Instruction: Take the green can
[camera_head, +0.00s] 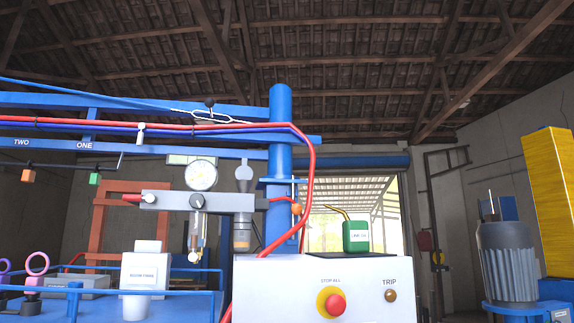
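The green can (356,237) is a small upright can with a white label and a thin yellow spout pointing up to the left. It stands on a dark mat (375,255) on top of the white control box. Neither of my grippers shows in the head view.
The white control box (280,285) has a red stop button (334,304) and a TRIP knob (390,295). A blue post (281,130) and red hose (311,170) rise left of the can. A grey motor (507,262) stands at right. Space right of the can looks free.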

